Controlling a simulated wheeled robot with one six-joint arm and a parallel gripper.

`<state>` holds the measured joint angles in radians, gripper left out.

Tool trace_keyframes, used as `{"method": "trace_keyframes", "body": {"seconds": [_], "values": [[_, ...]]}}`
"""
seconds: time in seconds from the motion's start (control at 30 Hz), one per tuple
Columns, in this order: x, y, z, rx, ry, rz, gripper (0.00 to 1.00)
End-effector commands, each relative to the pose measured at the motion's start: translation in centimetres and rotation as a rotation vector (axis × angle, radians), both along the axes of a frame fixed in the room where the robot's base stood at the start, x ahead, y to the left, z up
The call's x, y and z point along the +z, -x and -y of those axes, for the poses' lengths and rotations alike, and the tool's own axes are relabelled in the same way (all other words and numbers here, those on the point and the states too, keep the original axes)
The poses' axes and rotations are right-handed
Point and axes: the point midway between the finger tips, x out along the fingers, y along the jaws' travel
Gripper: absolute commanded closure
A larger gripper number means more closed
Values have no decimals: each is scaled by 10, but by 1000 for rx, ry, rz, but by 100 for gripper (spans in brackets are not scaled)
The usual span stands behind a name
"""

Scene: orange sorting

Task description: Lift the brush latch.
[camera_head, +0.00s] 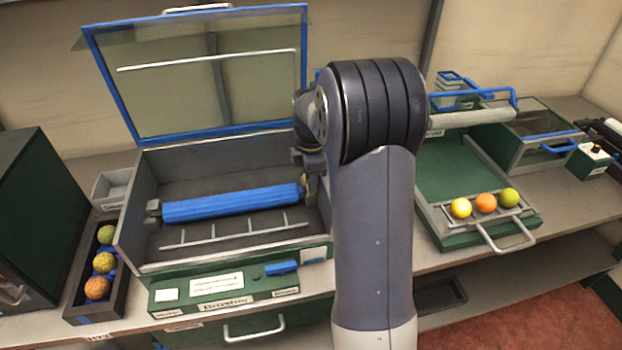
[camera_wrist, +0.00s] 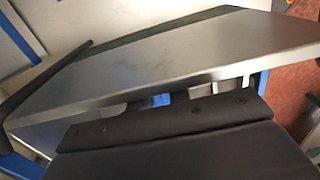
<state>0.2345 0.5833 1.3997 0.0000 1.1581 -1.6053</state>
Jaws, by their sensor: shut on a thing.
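The blue brush roller (camera_head: 232,203) lies across the open brush machine (camera_head: 145,215). Its left end sits in a grey holder (camera_head: 153,209). My gripper (camera_head: 309,178) is down at the roller's right end, inside the machine's right side, and partly hidden by my arm. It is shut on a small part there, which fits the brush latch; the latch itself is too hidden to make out. In the wrist view a broad grey metal panel (camera_wrist: 130,70) crosses the picture, with a dark plate below it and small blue bits between.
The blue-framed lid (camera_head: 200,75) stands open behind. A left tray (camera_head: 108,285) holds three fruits. A green right tray (camera_head: 450,172) has yellow, orange and green fruits at its front. A label panel (camera_head: 217,284) and blue handle (camera_head: 281,268) sit at the machine's front.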

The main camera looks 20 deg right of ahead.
Motion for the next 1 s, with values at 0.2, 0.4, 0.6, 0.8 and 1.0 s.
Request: {"method": "trace_keyframes", "body": {"seconds": [0.2, 0.4, 0.6, 0.8, 1.0], "values": [[0, 0, 0, 0, 0, 0, 100], [2, 0, 0, 0, -1, -6, 100], [10, -4, 1, 0, -14, -70, 100], [15, -7, 1, 0, -32, -158, 100], [19, -10, 2, 0, -52, -255, 100]]}}
